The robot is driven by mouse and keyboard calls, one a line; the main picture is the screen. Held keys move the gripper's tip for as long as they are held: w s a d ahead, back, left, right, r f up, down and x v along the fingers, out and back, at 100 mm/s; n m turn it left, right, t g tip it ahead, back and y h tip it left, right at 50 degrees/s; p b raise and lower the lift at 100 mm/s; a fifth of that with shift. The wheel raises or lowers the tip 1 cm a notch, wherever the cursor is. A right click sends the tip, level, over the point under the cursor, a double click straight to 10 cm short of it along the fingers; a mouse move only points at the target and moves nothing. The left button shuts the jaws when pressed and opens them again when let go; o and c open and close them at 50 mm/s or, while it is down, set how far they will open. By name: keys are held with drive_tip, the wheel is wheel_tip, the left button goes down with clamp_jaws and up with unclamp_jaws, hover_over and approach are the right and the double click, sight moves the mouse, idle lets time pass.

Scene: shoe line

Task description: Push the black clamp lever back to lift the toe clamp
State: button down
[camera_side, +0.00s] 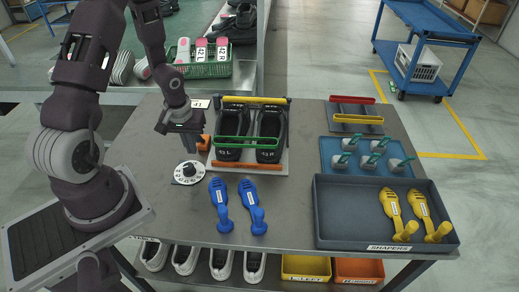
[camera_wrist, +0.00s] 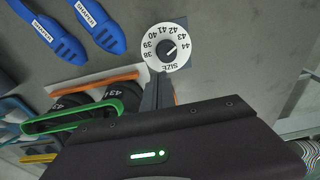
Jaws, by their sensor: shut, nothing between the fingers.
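A pair of black shoes (camera_side: 235,125) stands in a fixture (camera_side: 285,166) with an orange front strip. A green bar (camera_side: 246,142) crosses them near the front and a yellow bar (camera_side: 255,99) crosses at the back, between dark side parts. The green bar also shows in the wrist view (camera_wrist: 75,118). I cannot clearly pick out the black clamp lever. My gripper (camera_side: 190,148) is shut and empty, pointing down left of the fixture, beside a small orange part (camera_side: 204,143). In the wrist view its fingers (camera_wrist: 158,85) end just below the size dial.
The white size dial (camera_side: 188,172) lies in front of my gripper; it also shows in the wrist view (camera_wrist: 166,47).

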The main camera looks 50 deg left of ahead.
drive_tip(key=shift+w+a, duration=1.15)
wheel_tip(320, 180, up, 9)
drive_tip(key=s+d, duration=0.1)
idle(1.0)
drive_tip(key=shift+d, duration=0.1)
